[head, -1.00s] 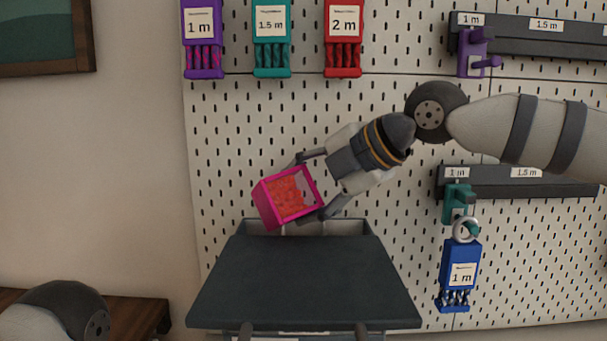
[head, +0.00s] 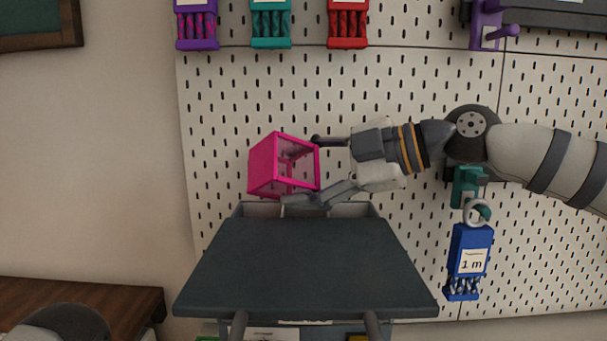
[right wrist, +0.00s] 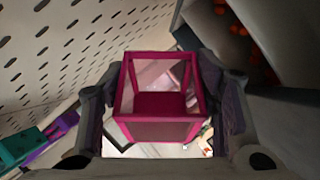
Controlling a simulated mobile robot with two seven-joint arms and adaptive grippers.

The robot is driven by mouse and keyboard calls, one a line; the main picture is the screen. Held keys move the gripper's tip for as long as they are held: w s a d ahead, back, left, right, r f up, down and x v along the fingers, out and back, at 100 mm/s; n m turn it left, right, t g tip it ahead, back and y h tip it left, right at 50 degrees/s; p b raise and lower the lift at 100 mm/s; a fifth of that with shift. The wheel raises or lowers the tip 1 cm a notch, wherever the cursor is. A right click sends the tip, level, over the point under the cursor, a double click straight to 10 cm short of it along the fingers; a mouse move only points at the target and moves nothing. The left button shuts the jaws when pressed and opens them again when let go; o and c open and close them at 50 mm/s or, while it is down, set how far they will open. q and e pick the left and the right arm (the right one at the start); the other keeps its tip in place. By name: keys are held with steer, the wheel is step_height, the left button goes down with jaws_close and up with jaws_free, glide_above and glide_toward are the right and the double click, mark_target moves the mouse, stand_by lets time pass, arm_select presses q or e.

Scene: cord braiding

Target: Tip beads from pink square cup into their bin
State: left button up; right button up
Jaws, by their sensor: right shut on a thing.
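The pink square cup (head: 264,168) has a pink frame and see-through sides. It is tilted above the row of grey bins (head: 262,209) at the back of the dark panel. My right gripper (head: 303,170) is shut on the cup, with a finger on either side. No beads show in the cup in the head view or in the right wrist view (right wrist: 160,130). Orange beads (right wrist: 238,28) lie in a grey compartment at the top right of the right wrist view. My left gripper is out of view; only part of my left arm shows at lower left.
A dark flat panel (head: 305,265) lies in front of the bins. A white pegboard (head: 400,100) stands behind, with purple, teal and red cord holders at the top and a blue holder (head: 468,250) at right. A wooden surface (head: 90,300) is at lower left.

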mark_target(305, 144)
steer(key=shift+s+a+r+n+h+p, duration=0.2)
steer(key=shift+r+n+h+p, duration=0.1)
steer(key=shift+n+h, duration=0.15)
steer(key=shift+s+a+r+n+h+p, duration=0.15)
steer(key=shift+n+h+p, duration=0.15)
steer(key=shift+n+h, duration=0.15)
steer(key=shift+d+r+n+t+h+p, duration=0.2)
steer(key=shift+n+t+h+p, duration=0.25)
steer(key=shift+n+h, duration=0.35)
steer(key=shift+d+r+n+t+h, duration=0.1)
steer(key=shift+r+n+t+h, duration=0.2)
steer(key=shift+h, duration=0.3)
steer(key=shift+w+r+n+t+h, duration=0.15)
steer(key=shift+r+n+t+h, duration=0.15)
steer(key=shift+n+t+h, duration=0.35)
steer(key=shift+w+r+n+h, duration=0.1)
steer(key=shift+r+n+h, duration=0.15)
steer(key=shift+n+h, duration=0.5)
steer(key=r+n+t+h, duration=0.1)
steer(key=h, duration=0.1)
steer(key=shift+r+t+h, duration=0.1)
steer(key=shift+t+h, duration=0.2)
steer(key=shift+t, duration=0.1)
steer(key=shift+w+d+r+n+t+h, duration=0.1)
steer(key=shift+d+r+n+t+h, duration=0.05)
steer(key=shift+n+t+h, duration=0.15)
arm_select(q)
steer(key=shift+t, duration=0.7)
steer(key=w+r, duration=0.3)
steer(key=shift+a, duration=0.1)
